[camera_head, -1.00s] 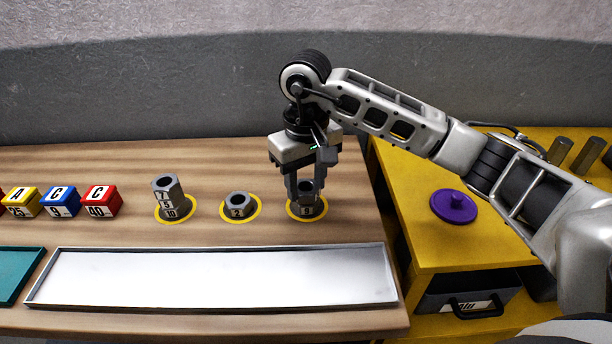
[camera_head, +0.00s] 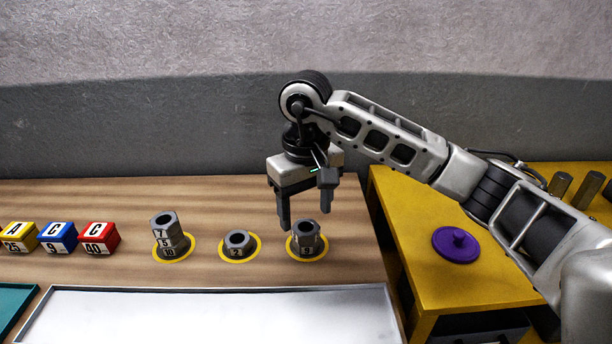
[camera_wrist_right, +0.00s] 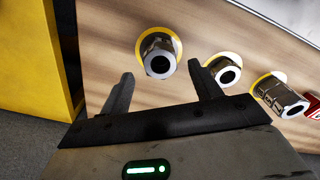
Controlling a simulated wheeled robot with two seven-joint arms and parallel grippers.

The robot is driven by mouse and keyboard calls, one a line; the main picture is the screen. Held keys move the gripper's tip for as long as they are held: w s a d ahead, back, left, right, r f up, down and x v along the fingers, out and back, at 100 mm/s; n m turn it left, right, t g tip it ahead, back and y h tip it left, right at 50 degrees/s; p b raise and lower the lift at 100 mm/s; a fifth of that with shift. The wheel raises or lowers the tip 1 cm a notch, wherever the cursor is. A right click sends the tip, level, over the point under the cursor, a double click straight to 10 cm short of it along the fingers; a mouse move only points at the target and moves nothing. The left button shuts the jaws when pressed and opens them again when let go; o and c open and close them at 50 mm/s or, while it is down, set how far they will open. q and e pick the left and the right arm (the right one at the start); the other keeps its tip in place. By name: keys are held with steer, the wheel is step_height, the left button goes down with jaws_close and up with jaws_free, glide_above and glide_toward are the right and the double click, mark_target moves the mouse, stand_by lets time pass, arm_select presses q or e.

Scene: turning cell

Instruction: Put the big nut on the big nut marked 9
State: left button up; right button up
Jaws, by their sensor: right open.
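A grey hex nut (camera_head: 307,229) sits on top of the big nut marked 9 (camera_head: 307,251), inside the rightmost yellow ring. The two look lined up as one short upright stack, and the seam between them is hard to make out. The stack also shows in the right wrist view (camera_wrist_right: 157,55), ahead of the fingers. My right gripper (camera_head: 305,207) is open and empty just above the stack, its fingers apart and clear of the nuts. My left gripper is in no view.
A single nut (camera_head: 238,240) stands in the middle ring and a taller nut stack (camera_head: 168,235) in the left ring. Lettered blocks (camera_head: 58,237) stand farther left. A pale tray (camera_head: 210,318) lies in front. A purple lidded disc (camera_head: 456,245) rests on the yellow cabinet (camera_head: 480,285).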

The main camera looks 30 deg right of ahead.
mark_target(306, 227)
step_height(306, 227, up, 9)
stand_by(0.7)
